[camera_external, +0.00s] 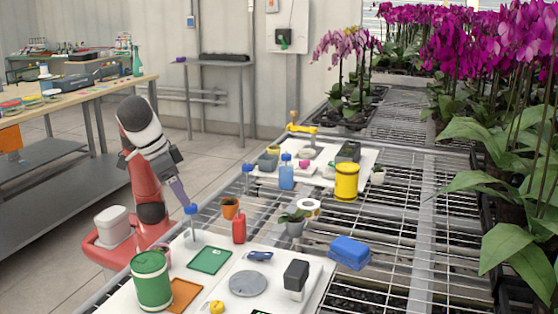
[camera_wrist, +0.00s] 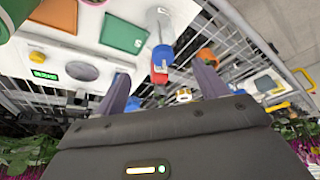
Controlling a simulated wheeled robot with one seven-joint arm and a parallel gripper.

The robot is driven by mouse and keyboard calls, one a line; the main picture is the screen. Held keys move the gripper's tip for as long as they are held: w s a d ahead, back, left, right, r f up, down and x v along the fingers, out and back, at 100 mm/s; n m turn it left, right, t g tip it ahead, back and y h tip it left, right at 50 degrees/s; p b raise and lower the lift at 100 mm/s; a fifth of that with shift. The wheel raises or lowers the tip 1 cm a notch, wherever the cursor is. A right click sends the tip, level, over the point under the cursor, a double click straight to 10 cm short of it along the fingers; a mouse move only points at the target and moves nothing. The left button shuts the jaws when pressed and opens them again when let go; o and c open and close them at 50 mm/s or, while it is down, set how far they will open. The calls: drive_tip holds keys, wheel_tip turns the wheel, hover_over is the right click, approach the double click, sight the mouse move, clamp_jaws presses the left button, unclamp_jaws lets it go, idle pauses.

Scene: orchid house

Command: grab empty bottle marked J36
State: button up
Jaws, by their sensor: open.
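A clear bottle with a blue cap (camera_external: 192,227) stands upright on the near white board, close to my gripper. In the wrist view this clear blue-capped bottle (camera_wrist: 162,52) is ahead of and between my fingers, its cap toward me; its label cannot be read. My gripper (camera_external: 182,197) is beside the cap in the external view, apart or touching I cannot tell. In the wrist view my gripper (camera_wrist: 162,88) is open, with nothing held. Another clear blue-capped bottle (camera_external: 247,178) stands farther back, near a blue bottle (camera_external: 286,176). No J36 mark is legible.
A red bottle (camera_external: 239,228) and an orange pot (camera_external: 229,208) stand just right of the near bottle. A green canister (camera_external: 152,282), green tray (camera_external: 209,260) and scale (camera_external: 248,284) share the near board. Wire-mesh bench (camera_external: 400,225) lies right; orchids (camera_external: 500,60) crowd the far right.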

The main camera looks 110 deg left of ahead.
sight(187, 212)
wheel_tip(187, 212, down, 3)
drive_tip(key=shift+r, duration=0.15)
drive_tip(key=x, duration=0.2)
drive_tip(key=b+x, duration=0.1)
drive_tip(key=x, duration=0.2)
drive_tip(key=s+x, duration=0.1)
drive_tip(key=x, duration=0.2)
drive_tip(key=shift+b, duration=0.4)
drive_tip(key=c, duration=1.1)
drive_tip(key=shift+o, duration=0.2)
